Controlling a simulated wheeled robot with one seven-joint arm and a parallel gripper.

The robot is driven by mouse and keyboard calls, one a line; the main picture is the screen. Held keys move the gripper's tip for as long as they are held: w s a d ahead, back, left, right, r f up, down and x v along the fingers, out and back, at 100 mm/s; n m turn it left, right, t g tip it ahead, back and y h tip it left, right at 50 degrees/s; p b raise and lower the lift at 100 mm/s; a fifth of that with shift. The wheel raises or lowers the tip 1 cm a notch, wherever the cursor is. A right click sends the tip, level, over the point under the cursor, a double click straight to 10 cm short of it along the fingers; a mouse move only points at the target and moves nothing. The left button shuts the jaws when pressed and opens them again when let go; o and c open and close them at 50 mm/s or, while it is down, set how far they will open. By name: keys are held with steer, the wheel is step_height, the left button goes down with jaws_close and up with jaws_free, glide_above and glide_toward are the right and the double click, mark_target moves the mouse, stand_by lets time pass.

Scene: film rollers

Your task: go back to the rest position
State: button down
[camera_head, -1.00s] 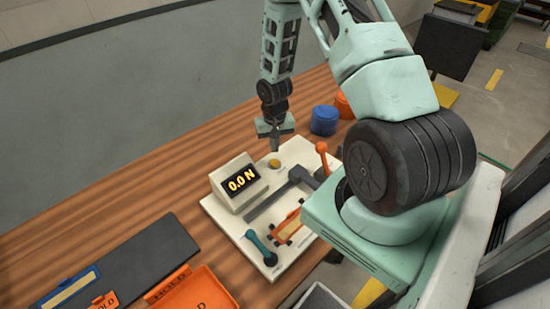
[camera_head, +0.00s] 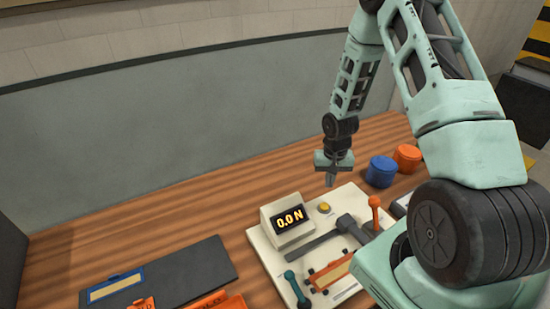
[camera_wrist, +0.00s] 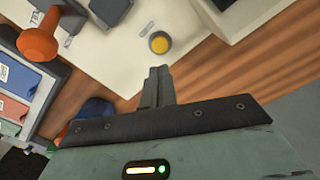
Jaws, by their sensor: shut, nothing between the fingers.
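My gripper (camera_head: 331,179) hangs above the back edge of the white test board (camera_head: 262,240), pointing down, near the yellow button (camera_head: 324,208). In the wrist view its fingers (camera_wrist: 160,72) are together with nothing between them, and the yellow button (camera_wrist: 160,43) lies just beyond the fingertips. The gripper appears apart from the board and the button.
The board carries a display (camera_head: 288,220) reading 0.0 N, an orange-knobbed lever (camera_head: 375,202) and a teal handle (camera_head: 296,289). Blue (camera_head: 381,172) and orange (camera_head: 406,157) containers stand to the right. A dark mat (camera_head: 190,268) lies left. Wooden tabletop (camera_head: 150,220) behind it is clear.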

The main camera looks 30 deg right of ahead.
steer(key=s+a+r+n+b, duration=0.15)
steer(key=a+r, duration=0.25)
steer(key=a, duration=0.4)
steer(key=a+r+n+b, duration=0.1)
steer(key=a+r+n, duration=0.2)
steer(key=a+r, duration=0.3)
steer(key=a+r+n+b, duration=0.1)
steer(key=a+r+n, duration=0.15)
steer(key=a, duration=0.65)
steer(key=s+a+r+n+b, duration=0.1)
steer(key=s+a+r+n, duration=0.2)
steer(key=s+a, duration=0.3)
steer(key=s+a+r+n, duration=0.4)
steer(key=s+a+r, duration=0.1)
steer(key=s, duration=0.8)
steer(key=shift+a+r+y+b, duration=0.2)
steer(key=shift+a+y+b, duration=0.1)
steer(key=shift+a+b, duration=0.15)
